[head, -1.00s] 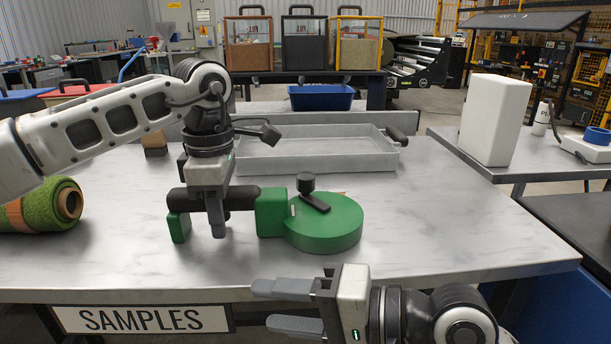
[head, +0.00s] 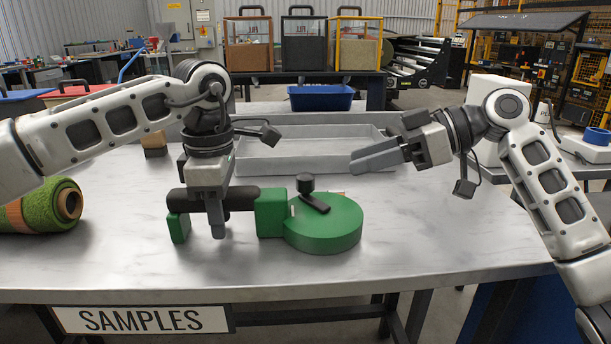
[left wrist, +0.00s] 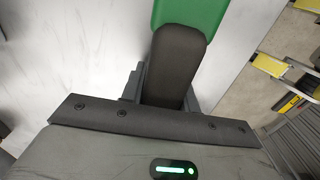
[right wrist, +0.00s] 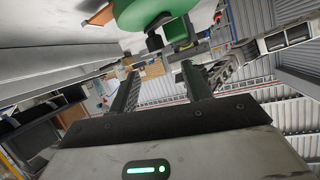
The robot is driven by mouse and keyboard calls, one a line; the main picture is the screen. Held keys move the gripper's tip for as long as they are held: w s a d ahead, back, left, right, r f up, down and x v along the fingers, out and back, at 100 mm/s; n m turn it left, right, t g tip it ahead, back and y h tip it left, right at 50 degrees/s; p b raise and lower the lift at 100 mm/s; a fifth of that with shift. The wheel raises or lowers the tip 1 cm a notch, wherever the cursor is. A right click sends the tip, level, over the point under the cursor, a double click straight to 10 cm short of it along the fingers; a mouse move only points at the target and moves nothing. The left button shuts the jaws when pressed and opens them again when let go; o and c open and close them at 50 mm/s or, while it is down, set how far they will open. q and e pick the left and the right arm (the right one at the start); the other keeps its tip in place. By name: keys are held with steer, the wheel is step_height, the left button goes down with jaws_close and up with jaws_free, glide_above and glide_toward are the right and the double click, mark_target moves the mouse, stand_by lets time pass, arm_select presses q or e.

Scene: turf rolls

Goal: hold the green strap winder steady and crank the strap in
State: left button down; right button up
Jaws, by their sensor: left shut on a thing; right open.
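The green strap winder (head: 325,232) lies on the table, a round green drum with a green block and a dark bar handle (head: 243,197) at its left. A black crank arm with an upright knob (head: 305,183) sits on top of the drum. My left gripper (head: 217,225) is shut on the dark handle; the handle also shows between its fingers in the left wrist view (left wrist: 175,60). My right gripper (head: 362,162) is open and empty, above the table to the right of and behind the knob, apart from it. The drum also shows in the right wrist view (right wrist: 145,10).
A grey tray (head: 270,160) stands behind the winder, partly behind my right gripper. A green turf roll (head: 50,207) lies at the left, and a small brown block (head: 154,142) behind my left arm. The table front (head: 430,250) is clear.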

mark_target(311, 175)
steer(key=a+f, duration=0.1)
steer(key=a, duration=0.2)
steer(key=w+a+f+n, duration=0.1)
steer(key=a, duration=0.2)
steer(key=w+a+f+n, duration=0.1)
steer(key=a+f, duration=0.1)
steer(key=a, duration=0.1)
steer(key=shift+w+a, duration=0.15)
steer(key=c, duration=1)
